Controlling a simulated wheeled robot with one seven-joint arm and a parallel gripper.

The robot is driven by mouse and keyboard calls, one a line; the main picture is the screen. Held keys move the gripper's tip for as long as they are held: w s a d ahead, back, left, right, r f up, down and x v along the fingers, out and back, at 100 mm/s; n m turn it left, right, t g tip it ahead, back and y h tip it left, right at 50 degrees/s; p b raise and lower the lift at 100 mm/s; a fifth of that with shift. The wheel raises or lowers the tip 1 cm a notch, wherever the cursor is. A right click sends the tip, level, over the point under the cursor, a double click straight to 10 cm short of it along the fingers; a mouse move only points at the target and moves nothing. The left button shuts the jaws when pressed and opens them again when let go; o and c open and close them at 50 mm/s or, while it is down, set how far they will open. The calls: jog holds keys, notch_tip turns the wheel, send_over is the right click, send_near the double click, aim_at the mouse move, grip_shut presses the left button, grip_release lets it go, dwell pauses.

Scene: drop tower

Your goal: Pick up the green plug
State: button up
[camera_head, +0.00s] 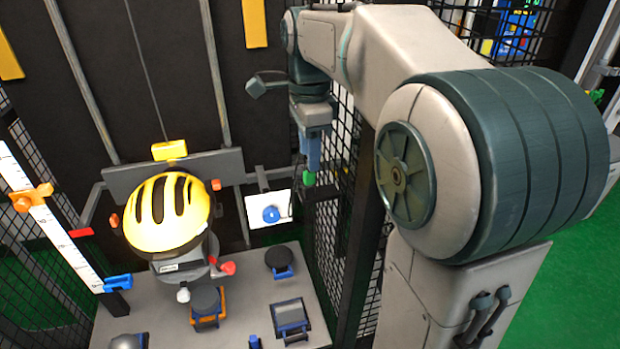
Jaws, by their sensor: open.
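The green plug (309,179) is a small green piece beside the dark mesh fence post, to the right of the white panel with a blue round part. My gripper (310,168) points down at it, with blue fingers right above or around the plug's top. The jaws are open. The fingers hide part of the plug, and I cannot tell whether they touch it.
A dark bracket (322,192) sticks out next to the plug. The white panel (269,209) is at its left. A grey table (240,290) below holds a yellow helmet (167,212) on a stand and several small devices. Black mesh fence (335,240) stands close at the right.

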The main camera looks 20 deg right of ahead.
aim_at(309, 182)
notch_tip(309, 182, down, 5)
jog(key=shift+s+a+p, duration=0.1)
jog(key=shift+s+p, duration=0.05)
jog(key=shift+p, duration=0.25)
jog(key=shift+c, duration=0.2)
jog(key=c, duration=0.8)
jog(key=shift+r, duration=0.1)
